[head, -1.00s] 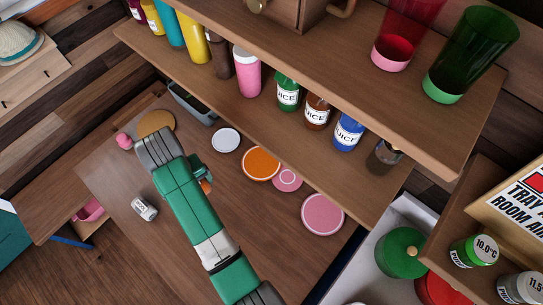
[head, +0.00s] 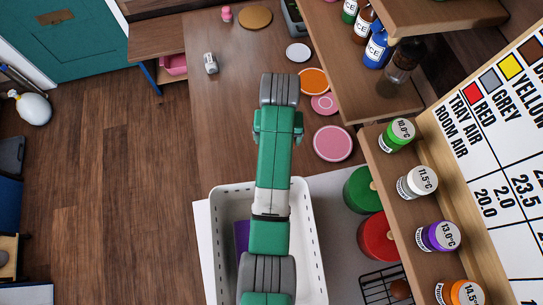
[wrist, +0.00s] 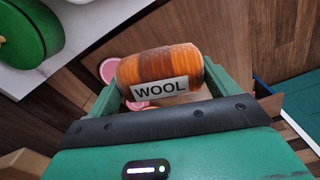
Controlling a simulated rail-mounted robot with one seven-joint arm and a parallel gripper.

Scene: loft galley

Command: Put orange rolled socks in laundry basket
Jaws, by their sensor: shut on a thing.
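The orange rolled socks (wrist: 160,68), a ribbed roll with a white WOOL label, are between the green fingers of my gripper (wrist: 160,82) in the wrist view. The gripper is shut on them. In the head view my arm hides the socks and most of the gripper. A white basket (head: 308,238), likely the laundry basket, stands at the bottom centre of the head view. My arm passes over it and hides part of its inside. A purple thing (head: 241,236) shows inside it.
The wooden counter (head: 225,130) holds a white labelled item (head: 211,63) and several round discs. Wooden shelves with jars (head: 418,181) crowd the right. Green (head: 360,190) and red (head: 378,238) lidded pots stand right of the basket. The floor at left is open.

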